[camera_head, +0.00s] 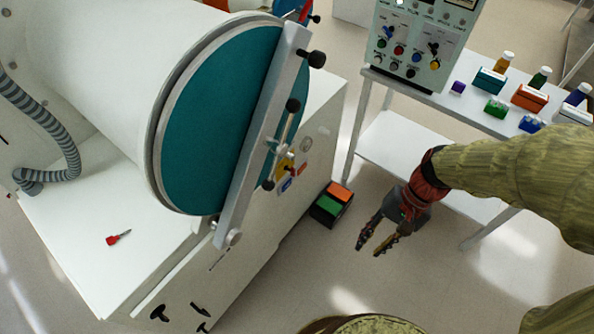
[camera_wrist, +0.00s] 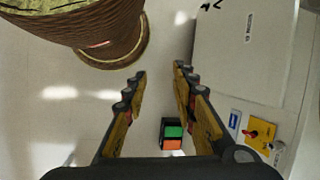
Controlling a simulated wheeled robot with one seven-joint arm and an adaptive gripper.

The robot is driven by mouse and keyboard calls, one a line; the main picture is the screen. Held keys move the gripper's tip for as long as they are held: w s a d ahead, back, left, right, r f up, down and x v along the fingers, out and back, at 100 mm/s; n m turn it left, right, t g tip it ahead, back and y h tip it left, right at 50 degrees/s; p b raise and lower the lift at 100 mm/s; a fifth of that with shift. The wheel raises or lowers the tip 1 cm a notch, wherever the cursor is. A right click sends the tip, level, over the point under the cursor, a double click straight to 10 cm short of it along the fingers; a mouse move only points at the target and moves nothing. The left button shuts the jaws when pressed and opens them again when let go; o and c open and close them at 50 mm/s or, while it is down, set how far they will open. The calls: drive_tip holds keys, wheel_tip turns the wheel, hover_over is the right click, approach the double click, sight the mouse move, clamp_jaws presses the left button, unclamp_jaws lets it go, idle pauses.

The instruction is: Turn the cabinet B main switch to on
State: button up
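A red rotary switch handle (camera_wrist: 251,133) sits on a yellow plate (camera_wrist: 262,129) on the side of the white cabinet (camera_wrist: 245,55) in the wrist view. In the head view the red handle (camera_head: 302,170) shows edge-on on the cabinet side, below the teal round door. I cannot read a cabinet letter or the switch's on and off marks. My gripper (camera_head: 370,248) is open and empty, pointing down over the floor right of the cabinet.
A black box with green and orange parts (camera_head: 331,204) stands on the floor between cabinet and gripper. The teal door (camera_head: 222,120) with its bar and black knobs juts out above. A white table (camera_head: 440,100) with a control panel (camera_head: 415,45) and small boxes stands behind.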

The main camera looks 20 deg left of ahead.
sight(293, 172)
drive_tip(key=w+a+f+m+g+y, duration=0.1)
drive_tip(key=w+a+f+m+y, duration=0.2)
drive_tip(key=a+f+m+y, duration=0.4)
drive_tip(key=w+a+f+m+g+y, duration=0.1)
drive_tip(key=w+a+f+m+y, duration=0.2)
drive_tip(key=a+f, duration=0.8)
drive_tip(key=w+a+f+m+t+y, duration=0.3)
drive_tip(key=w+m+t, duration=0.3)
drive_tip(key=w+m, duration=0.15)
drive_tip(key=w+d+r+m+t, duration=0.25)
drive_tip(key=w+t, duration=0.35)
drive_tip(key=w, duration=0.5)
drive_tip(key=r+b+x, duration=0.1)
drive_tip(key=b+x, duration=0.1)
drive_tip(key=x, duration=0.6)
drive_tip(key=shift+a+r, duration=0.2)
drive_tip(key=shift+a, duration=0.2)
drive_tip(key=shift+c, duration=0.6)
clamp_jaws()
